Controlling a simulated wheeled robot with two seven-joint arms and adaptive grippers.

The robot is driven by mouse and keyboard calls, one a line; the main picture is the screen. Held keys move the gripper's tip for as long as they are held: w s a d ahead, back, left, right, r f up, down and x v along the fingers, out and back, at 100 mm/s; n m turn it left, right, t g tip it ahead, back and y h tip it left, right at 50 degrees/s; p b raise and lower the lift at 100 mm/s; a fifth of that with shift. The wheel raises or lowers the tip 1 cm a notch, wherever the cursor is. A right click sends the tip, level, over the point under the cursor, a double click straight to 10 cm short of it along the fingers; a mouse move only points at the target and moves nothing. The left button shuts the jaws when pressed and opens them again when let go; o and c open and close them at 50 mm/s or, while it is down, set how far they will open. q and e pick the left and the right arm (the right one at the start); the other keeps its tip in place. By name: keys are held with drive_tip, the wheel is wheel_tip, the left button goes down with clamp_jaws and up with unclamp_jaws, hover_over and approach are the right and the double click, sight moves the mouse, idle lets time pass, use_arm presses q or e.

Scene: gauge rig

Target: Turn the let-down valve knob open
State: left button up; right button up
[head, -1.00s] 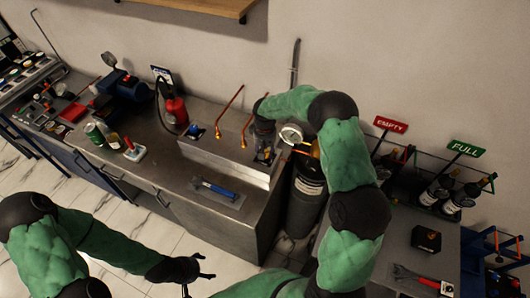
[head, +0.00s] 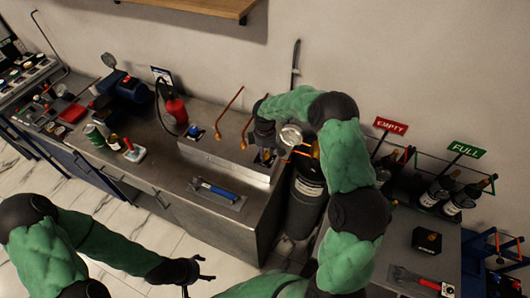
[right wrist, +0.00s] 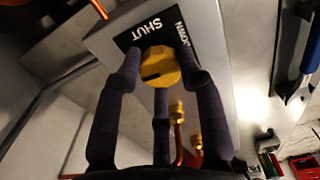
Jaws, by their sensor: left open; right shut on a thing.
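The let-down valve knob (right wrist: 160,66) is yellow and round with a dark slot. In the right wrist view it sits on a grey box beside a black label reading "SHUT" and, partly covered, "DOWN". My right gripper (right wrist: 161,75) has its dark fingers closed around the knob. In the head view this gripper (head: 264,156) is at the right end of the metal rig box (head: 225,158), and the hand and arm hide the knob there. My left gripper (head: 205,269) is open and empty, low in front of the bench, away from the rig.
A round gauge (head: 290,136) is close beside my right wrist. A dark cylinder (head: 307,190) stands right of the bench. Copper pipes (head: 228,112) rise behind the box. A blue-handled tool (head: 214,190) lies in front. A red extinguisher (head: 175,108) stands left.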

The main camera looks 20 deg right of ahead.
drive_tip(key=shift+n, duration=0.5)
drive_tip(key=o, duration=1.1)
drive_tip(key=shift+o, duration=0.2)
wheel_tip(320, 180, up, 12)
drive_tip(key=shift+f, duration=0.1)
